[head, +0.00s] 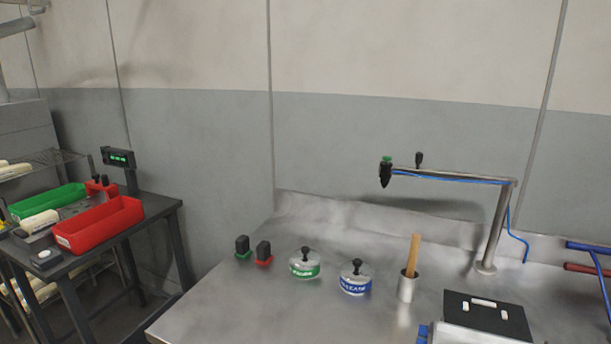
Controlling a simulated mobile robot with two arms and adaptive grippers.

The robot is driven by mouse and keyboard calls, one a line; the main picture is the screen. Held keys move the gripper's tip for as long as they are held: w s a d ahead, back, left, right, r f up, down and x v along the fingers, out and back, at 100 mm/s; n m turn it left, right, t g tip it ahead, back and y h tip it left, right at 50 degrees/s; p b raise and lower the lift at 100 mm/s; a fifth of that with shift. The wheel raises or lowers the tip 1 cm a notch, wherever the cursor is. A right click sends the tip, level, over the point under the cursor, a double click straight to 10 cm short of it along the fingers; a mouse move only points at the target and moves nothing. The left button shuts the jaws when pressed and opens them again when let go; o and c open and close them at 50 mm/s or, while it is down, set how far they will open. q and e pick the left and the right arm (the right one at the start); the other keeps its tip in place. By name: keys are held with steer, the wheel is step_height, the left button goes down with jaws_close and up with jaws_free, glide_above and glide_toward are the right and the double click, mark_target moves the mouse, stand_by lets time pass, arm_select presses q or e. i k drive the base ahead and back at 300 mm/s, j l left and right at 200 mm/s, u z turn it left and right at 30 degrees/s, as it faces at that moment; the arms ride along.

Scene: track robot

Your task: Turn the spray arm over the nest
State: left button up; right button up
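The spray arm (450,177) is a metal bar on an upright post (495,230) at the right of the steel bench, with a blue hose along it. It points left. A black spray head with a green top (386,173) hangs at its left end, above the back of the bench. A small black knob (419,160) stands up from the bar. A black plate with pale pieces on it (487,312), possibly the nest, sits at the front right; the spray head is left of and behind it. Neither of my grippers shows.
Blue and red handles (590,268) lie far right. A red bin (98,225) is on the left table.

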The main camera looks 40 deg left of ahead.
mark_target(386, 171)
steer(key=u, duration=0.65)
steer(key=i+j, duration=0.1)
steer(key=j, duration=0.3)
steer(key=i+j+u, duration=0.15)
steer(key=j, duration=0.3)
steer(key=i+j, duration=0.1)
steer(key=j, duration=0.3)
steer(key=u, duration=0.05)
